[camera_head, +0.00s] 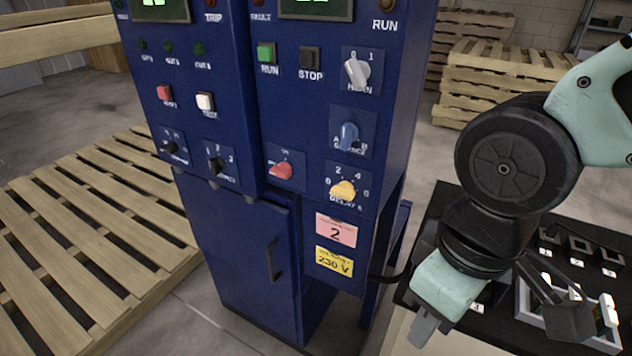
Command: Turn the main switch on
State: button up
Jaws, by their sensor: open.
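The main switch (357,71) is a light grey rotary knob on a blue plate, high on the right part of the blue cabinet (232,225). The marks 0 and 1 stand above it and a partly unclear label below. Its handle looks tilted toward the 0 side at upper left. My gripper (495,322) is at the lower right, its fingers spread apart. It is well below and to the right of the switch and touches nothing on the panel. Whether anything lies between the fingers is hard to tell.
Below the main switch are a blue knob (347,135) and a yellow delay knob (343,189). A red knob (281,171), a green run button (266,54) and a black stop button (310,58) are nearby. A dark table (432,215) with small parts lies under my arm. Pallets stand behind.

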aim_at(283, 170)
jog(key=j+u, duration=0.25)
jog(key=i+j+u, duration=0.2)
jog(key=j, duration=0.25)
jog(key=j+u, duration=0.25)
jog(key=j, duration=0.1)
